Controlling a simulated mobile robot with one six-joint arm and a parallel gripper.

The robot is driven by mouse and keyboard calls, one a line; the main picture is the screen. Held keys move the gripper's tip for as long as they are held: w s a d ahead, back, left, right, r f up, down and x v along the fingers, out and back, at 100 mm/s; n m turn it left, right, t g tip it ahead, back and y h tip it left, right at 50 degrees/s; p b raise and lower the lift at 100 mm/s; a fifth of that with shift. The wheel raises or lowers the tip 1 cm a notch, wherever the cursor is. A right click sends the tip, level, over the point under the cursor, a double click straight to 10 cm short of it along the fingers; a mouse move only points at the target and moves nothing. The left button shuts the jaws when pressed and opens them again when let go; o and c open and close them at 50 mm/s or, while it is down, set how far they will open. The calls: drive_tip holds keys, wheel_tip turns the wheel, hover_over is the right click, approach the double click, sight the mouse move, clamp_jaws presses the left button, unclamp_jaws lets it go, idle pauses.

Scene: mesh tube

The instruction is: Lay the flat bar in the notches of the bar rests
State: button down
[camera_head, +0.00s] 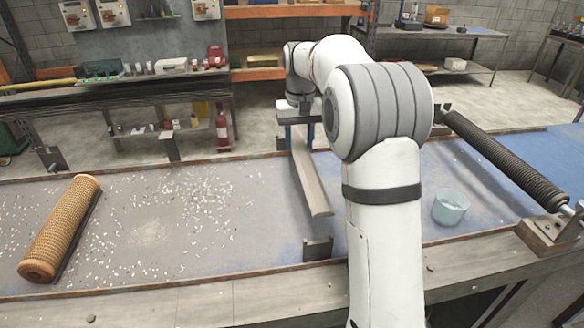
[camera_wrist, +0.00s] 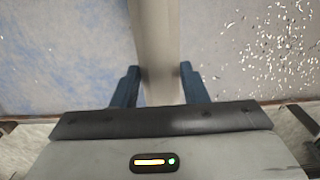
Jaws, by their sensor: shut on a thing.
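The flat bar (camera_head: 311,180) is a long grey strip running from my gripper toward the front of the bench. In the wrist view the bar (camera_wrist: 155,35) passes between the two blue fingers of my gripper (camera_wrist: 160,75), which is shut on it. A dark bar rest (camera_head: 318,248) stands at the bench's front edge, just beyond the bar's near end. The bar's near end looks apart from it. I cannot make out its notch. The far rest is not clearly visible.
A tan mesh tube (camera_head: 60,228) lies at the left of the bench. A dark ribbed roller (camera_head: 505,162) is mounted at the right. A translucent cup (camera_head: 450,207) stands right of my arm. Small pale chips (camera_head: 190,205) litter the bench surface.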

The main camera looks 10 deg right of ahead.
drive_tip(key=shift+w+f, duration=0.15)
drive_tip(key=shift+w, duration=0.1)
wheel_tip(320, 180, down, 9)
drive_tip(key=shift+f+p, duration=0.15)
drive_tip(key=shift+p, duration=0.15)
drive_tip(key=shift+f, duration=0.2)
drive_tip(key=c, duration=0.9)
unclamp_jaws()
drive_tip(key=shift+o, duration=0.2)
